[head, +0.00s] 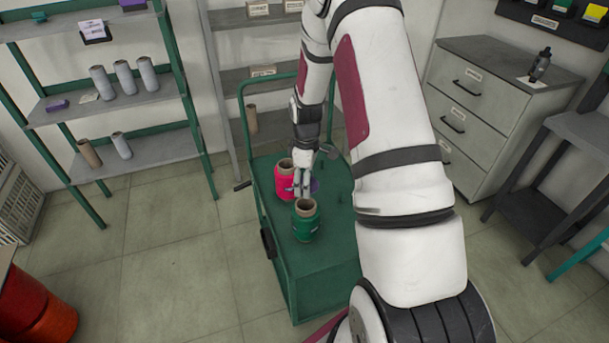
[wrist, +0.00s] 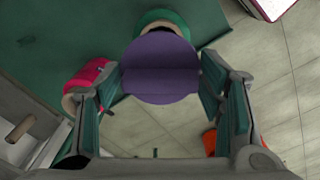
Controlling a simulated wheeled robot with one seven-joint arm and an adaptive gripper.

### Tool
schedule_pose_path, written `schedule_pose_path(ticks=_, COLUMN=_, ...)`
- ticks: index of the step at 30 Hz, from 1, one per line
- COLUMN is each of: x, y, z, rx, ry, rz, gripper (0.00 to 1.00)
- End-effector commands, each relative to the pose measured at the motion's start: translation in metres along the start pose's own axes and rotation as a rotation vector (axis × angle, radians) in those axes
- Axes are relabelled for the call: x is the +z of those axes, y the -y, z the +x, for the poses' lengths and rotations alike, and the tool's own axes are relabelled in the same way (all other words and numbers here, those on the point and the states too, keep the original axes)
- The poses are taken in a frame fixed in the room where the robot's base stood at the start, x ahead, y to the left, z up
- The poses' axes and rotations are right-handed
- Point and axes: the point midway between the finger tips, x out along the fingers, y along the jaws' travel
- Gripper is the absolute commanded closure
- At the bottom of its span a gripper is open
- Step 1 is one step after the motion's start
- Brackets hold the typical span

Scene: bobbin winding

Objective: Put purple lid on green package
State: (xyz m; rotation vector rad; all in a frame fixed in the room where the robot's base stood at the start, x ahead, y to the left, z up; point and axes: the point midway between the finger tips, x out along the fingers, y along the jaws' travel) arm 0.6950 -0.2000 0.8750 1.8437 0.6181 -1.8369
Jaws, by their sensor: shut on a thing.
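The purple lid (wrist: 160,66) is a flat round disc held between the two fingers of my gripper (wrist: 160,84). In the head view, only a small edge of the lid (head: 315,186) shows beside my gripper (head: 303,188). The green package (head: 306,228) is a spool-like cylinder with a tan tube opening at its top, standing upright on the green cart. My gripper is just behind it in the head view. In the wrist view, the lid covers part of the green package (wrist: 165,18); I cannot tell the height gap between them.
A pink package (head: 283,182) stands on the green cart (head: 325,270), close to my gripper; it also shows in the wrist view (wrist: 92,74). A shelf (head: 130,155) with grey tubes is at left, a drawer cabinet (head: 480,110) at right. An orange drum (head: 35,310) is front left.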

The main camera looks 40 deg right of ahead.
Motion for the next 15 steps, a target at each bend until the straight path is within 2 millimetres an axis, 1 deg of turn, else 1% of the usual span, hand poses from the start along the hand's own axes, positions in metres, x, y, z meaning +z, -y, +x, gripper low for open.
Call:
schedule_pose_path(ticks=1, x=-0.001, y=0.000, z=0.010, rx=-0.003, ry=0.001, rz=0.001, gripper=0.53)
schedule_pose_path(ticks=9, x=-0.001, y=0.000, z=0.044, rx=-0.002, ry=0.001, rz=0.002, gripper=0.53)
schedule_pose_path(ticks=15, x=0.000, y=0.001, z=0.040, rx=0.000, ry=0.000, rz=0.002, gripper=0.53)
